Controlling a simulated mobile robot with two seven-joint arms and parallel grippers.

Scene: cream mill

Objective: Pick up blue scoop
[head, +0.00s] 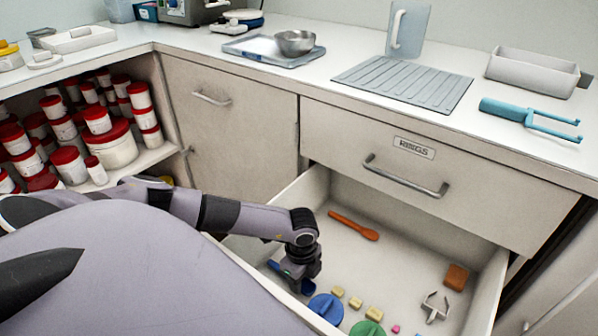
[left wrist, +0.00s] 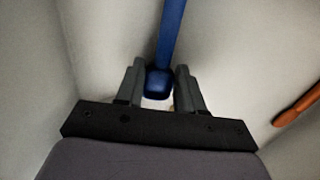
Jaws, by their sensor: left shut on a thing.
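The blue scoop (left wrist: 171,35) runs up from between the fingers in the left wrist view, and its blue end sits between them. In the head view only a small blue part of it (head: 274,265) shows beside my left gripper (head: 298,282). My left gripper, also in the left wrist view (left wrist: 159,80), is shut on the blue scoop, low inside the open drawer near its left wall. The rest of the scoop is hidden by the gripper and the drawer front. My right gripper is not in view.
The open drawer (head: 400,220) also holds an orange spoon (head: 354,225), a blue disc (head: 326,308), a green disc (head: 367,328), an orange block (head: 455,277), a pale clip (head: 434,306) and several small yellow pieces. Drawer walls stand close around the left gripper.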

